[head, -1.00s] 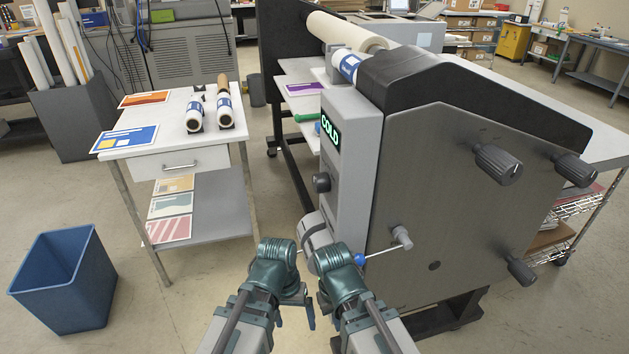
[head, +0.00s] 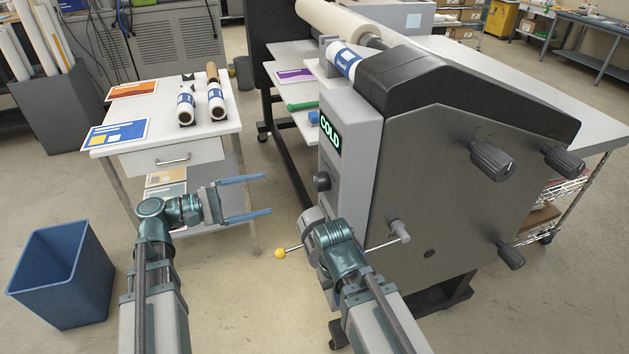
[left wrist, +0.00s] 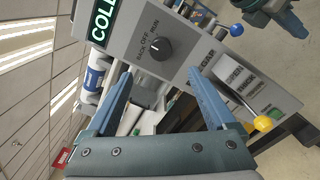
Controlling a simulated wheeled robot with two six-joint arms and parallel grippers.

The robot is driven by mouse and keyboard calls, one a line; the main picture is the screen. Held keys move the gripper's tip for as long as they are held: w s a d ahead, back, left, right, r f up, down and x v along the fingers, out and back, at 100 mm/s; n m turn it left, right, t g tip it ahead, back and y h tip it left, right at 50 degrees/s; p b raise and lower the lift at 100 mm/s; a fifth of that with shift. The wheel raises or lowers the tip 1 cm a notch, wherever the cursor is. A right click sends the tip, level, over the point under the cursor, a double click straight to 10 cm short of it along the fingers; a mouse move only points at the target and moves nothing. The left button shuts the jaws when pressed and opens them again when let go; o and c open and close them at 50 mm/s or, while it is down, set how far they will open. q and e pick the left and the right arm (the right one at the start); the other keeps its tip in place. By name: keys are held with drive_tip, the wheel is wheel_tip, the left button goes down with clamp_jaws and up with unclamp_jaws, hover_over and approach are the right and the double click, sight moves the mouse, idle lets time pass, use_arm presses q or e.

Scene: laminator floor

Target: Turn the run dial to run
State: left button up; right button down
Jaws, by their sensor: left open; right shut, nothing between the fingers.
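The run dial (head: 322,181) is a dark knob on the grey control panel, below the green COLD display (head: 330,133). In the left wrist view the dial (left wrist: 160,48) has BACK, OFF and RUN labels around it; I cannot clearly tell which its pointer faces. My left gripper (head: 268,195) is open and empty, left of the panel and apart from the dial. Its fingers (left wrist: 158,84) show below the dial in the left wrist view. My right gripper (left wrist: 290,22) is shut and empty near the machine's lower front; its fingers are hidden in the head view.
A rod with a yellow ball (head: 281,253) sticks out left below the panel; a blue ball (left wrist: 237,30) shows in the left wrist view. A side table (head: 200,140) with rolls stands left. A blue bin (head: 62,275) stands on the floor.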

sight(315, 183)
use_arm(q)
drive_tip(key=x, duration=1.4)
drive_tip(key=shift+f, duration=0.1)
drive_tip(key=c, duration=1.4)
